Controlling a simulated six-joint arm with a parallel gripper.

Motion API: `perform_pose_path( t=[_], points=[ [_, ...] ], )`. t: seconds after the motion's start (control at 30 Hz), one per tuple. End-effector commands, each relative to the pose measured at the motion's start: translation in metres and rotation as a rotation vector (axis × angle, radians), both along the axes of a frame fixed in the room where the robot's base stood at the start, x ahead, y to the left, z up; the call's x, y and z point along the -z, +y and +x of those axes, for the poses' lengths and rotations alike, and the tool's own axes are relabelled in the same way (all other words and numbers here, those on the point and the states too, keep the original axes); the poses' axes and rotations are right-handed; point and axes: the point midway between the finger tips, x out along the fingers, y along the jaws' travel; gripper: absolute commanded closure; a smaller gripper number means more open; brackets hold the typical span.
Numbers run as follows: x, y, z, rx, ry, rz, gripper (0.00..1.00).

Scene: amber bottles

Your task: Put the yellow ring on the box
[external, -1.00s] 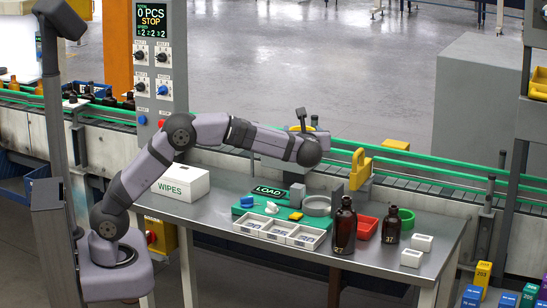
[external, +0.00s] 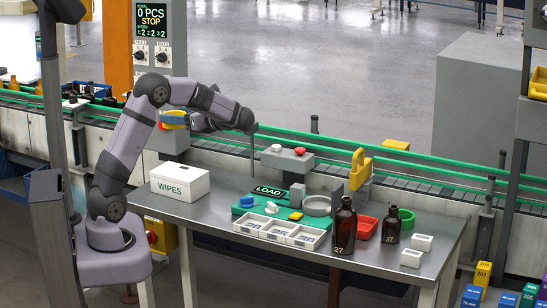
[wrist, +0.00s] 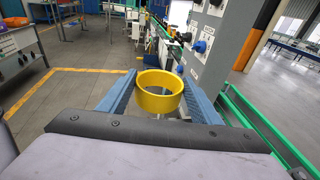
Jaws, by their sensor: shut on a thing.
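My gripper (external: 172,121) is raised in front of the control cabinet, above and slightly left of the white WIPES box. In the wrist view its two blue fingers (wrist: 159,96) are shut on the yellow ring (wrist: 158,103), one finger on each side. The ring (external: 176,113) also shows in the external view, partly hidden by the fingers. The white box (external: 180,191) marked WIPES stands on the left end of the steel table, with its lid uncovered and nothing on it. The ring is well clear of the box.
The control cabinet (external: 152,20) with knobs stands behind my gripper. Green conveyor rails (external: 330,145) run behind the table. Right of the box are a green LOAD mat (external: 243,209), a white sectioned tray (external: 273,239), a grey button box (external: 287,160) and amber bottles (external: 344,230).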

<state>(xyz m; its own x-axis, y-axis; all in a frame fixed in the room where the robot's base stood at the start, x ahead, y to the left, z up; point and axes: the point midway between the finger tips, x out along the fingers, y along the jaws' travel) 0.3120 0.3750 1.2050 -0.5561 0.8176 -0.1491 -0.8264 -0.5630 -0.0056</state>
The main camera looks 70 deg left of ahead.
Motion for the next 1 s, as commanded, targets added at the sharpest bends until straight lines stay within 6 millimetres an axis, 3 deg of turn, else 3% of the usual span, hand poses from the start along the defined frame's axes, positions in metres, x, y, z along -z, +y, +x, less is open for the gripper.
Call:
perform_pose_path(
  t=[0.03, 0.2, 0.57, 0.8, 1.0],
  points=[
    [0.013, -0.001, 0.002, 0.005, 0.010, -0.006, 0.63],
    [0.035, -0.001, 0.003, 0.008, 0.008, -0.006, 0.63],
    [0.053, -0.001, 0.003, 0.007, 0.007, -0.004, 0.63],
    [0.087, -0.001, 0.003, 0.008, 0.009, -0.006, 0.63],
    [0.103, -0.001, 0.003, 0.008, 0.004, -0.004, 0.63]
  ],
)
